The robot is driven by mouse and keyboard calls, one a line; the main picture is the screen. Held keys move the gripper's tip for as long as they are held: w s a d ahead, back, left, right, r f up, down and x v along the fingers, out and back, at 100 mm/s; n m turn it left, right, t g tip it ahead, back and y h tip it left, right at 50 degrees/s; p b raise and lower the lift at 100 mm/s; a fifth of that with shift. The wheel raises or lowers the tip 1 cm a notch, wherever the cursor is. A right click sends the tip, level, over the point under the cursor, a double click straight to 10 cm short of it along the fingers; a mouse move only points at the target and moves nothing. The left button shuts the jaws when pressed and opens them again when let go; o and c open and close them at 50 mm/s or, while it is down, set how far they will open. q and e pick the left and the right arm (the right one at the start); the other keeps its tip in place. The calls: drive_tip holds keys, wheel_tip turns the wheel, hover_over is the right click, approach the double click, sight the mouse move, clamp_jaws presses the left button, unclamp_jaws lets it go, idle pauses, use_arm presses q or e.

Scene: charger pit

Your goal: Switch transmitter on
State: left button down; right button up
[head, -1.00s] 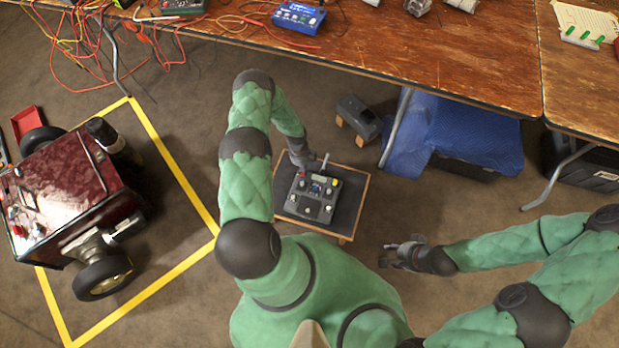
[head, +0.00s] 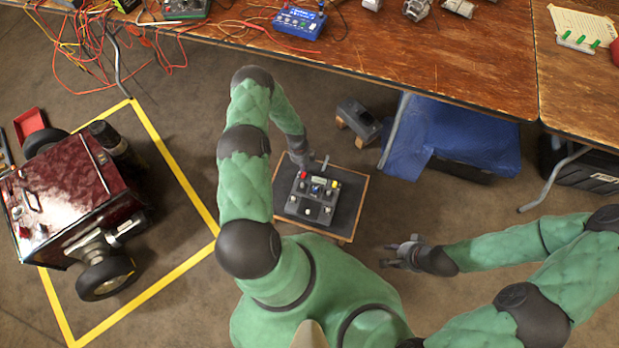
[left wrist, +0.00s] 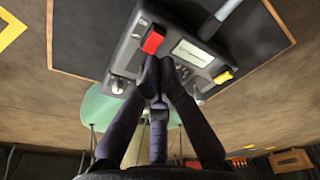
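The transmitter (head: 310,198) is a dark grey box with knobs, a red part, a yellow part and a grey antenna. It lies on a small wood-edged stand (head: 346,221) in front of me. My left gripper (head: 301,161) is at its far edge. In the left wrist view my left gripper (left wrist: 159,77) has its fingertips together, with nothing seen between them, close to the transmitter (left wrist: 128,48) and just short of its red switch (left wrist: 153,39). I cannot tell whether they touch. My right gripper (head: 393,254) is open and empty, right of the stand.
A dark red wheeled rover (head: 65,195) stands left inside yellow floor tape (head: 165,143). A wooden workbench (head: 450,62) with wires and a blue device (head: 299,22) runs along the back. A small dark box (head: 358,119) and a blue cloth (head: 455,130) are below it.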

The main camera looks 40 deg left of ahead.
use_arm(q)
drive_tip(key=shift+r+p, duration=0.8)
drive_tip(key=shift+r, duration=0.8)
drive_tip(key=s+d+r+n+h+p, duration=0.1)
drive_tip(key=d+r+n, duration=0.25)
drive_tip(key=d, duration=0.25)
drive_tip(key=s+d+r+n, duration=0.2)
drive_tip(key=d+r+n, duration=0.15)
drive_tip(key=d, duration=0.25)
drive_tip(key=s+d+r+n+h+p, duration=0.1)
drive_tip(key=d+r+n, duration=0.25)
drive_tip(key=d, duration=0.35)
drive_tip(key=s+d+r+n+p, duration=0.1)
drive_tip(key=s+d+r+n, duration=0.6)
drive_tip(key=n, duration=0.5)
drive_tip(key=s+r, duration=0.2)
drive_tip(key=s, duration=0.1)
drive_tip(key=shift+s+d+t, duration=0.15)
drive_tip(key=shift+d+t, duration=0.05)
drive_tip(key=shift+t, duration=0.2)
drive_tip(key=shift+r+p, duration=0.15)
drive_tip(key=shift+p, duration=0.15)
